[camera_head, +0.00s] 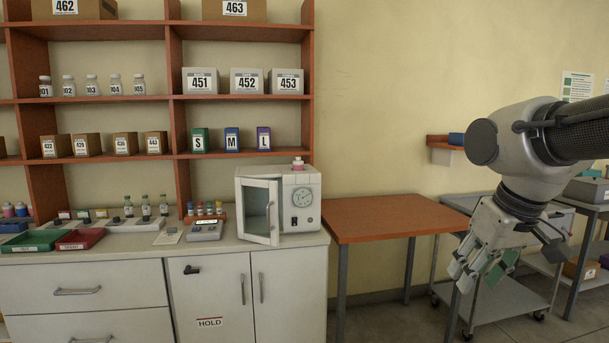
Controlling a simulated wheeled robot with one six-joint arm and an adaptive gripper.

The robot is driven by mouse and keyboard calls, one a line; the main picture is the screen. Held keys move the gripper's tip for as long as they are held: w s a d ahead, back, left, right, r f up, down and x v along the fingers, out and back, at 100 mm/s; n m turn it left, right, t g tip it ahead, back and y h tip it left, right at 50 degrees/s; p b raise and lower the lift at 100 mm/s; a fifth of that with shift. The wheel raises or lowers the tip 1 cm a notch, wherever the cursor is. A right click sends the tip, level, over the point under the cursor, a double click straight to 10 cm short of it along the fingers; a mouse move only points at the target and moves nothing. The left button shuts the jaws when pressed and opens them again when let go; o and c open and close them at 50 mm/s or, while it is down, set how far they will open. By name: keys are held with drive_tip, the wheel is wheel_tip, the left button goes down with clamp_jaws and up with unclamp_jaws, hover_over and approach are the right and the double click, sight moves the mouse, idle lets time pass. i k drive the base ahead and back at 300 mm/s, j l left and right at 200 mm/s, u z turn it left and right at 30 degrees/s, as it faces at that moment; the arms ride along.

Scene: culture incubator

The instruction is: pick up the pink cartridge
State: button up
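Pink pieces (8,210) also show at the far left edge of the counter, beside a blue one. They are too small for me to tell which is the pink cartridge. My gripper (476,278) hangs at the right, pointing down, well away from these things. Its fingers look spread, with nothing clearly held between them. A green patch shows at its right finger.
The incubator door (259,211) stands ajar. Green (32,248) and red (78,247) trays, vials and small devices crowd the counter's left. The orange-brown table (380,216) is bare. A grey cart (505,310) stands behind my gripper.

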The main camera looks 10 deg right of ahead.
sight(298, 165)
drive_tip(key=i+l, duration=0.1)
drive_tip(key=i, duration=1.25)
drive_tip(key=j+u, duration=0.05)
drive_tip(key=j, duration=0.05)
